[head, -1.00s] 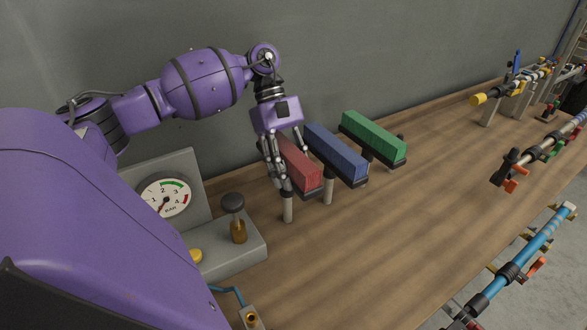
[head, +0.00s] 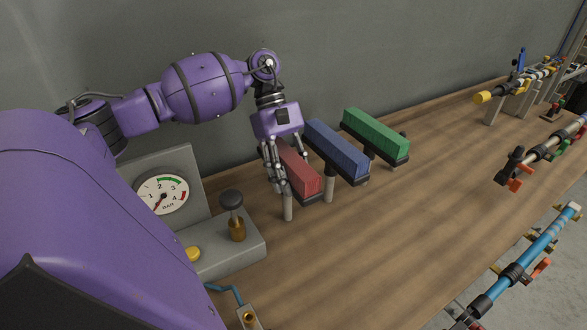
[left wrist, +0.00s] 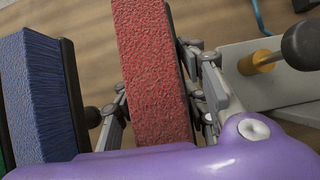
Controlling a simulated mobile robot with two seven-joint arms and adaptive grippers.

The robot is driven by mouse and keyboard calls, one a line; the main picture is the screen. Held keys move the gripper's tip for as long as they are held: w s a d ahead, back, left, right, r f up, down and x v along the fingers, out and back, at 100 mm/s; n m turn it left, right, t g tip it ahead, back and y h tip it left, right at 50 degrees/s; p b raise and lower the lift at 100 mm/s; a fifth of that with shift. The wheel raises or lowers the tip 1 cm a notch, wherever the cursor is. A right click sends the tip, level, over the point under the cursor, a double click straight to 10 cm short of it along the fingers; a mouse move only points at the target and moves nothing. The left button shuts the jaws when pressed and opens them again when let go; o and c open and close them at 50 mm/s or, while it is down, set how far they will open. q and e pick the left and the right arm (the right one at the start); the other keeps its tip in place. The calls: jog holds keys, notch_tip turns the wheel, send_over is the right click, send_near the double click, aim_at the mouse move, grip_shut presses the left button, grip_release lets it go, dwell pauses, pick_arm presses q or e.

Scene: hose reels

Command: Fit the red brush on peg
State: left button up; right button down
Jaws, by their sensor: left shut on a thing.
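My left gripper (head: 290,170) is shut on the red brush (head: 306,176), its fingers on either long side. In the left wrist view the red brush (left wrist: 152,75) runs lengthwise between the fingers, bristles towards the camera. In the head view a pale upright peg (head: 287,208) shows below the brush and fingertips, its top hidden behind them. I cannot tell whether the brush is seated on the peg or just above it. My right gripper is not in view.
The blue brush (head: 337,150) sits on its own post beside the red one, with the green brush (head: 376,134) beyond. A gauge box (head: 164,190) with a black knob (head: 231,199) stands to the left. The bench (head: 400,220) is clear in front of the brushes.

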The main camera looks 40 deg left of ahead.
aim_at(284, 150)
pick_arm(q)
jog(key=shift+f, duration=0.35)
jog(key=o, duration=1.5)
jog(key=v, duration=1.2)
jog(key=shift+r, duration=0.1)
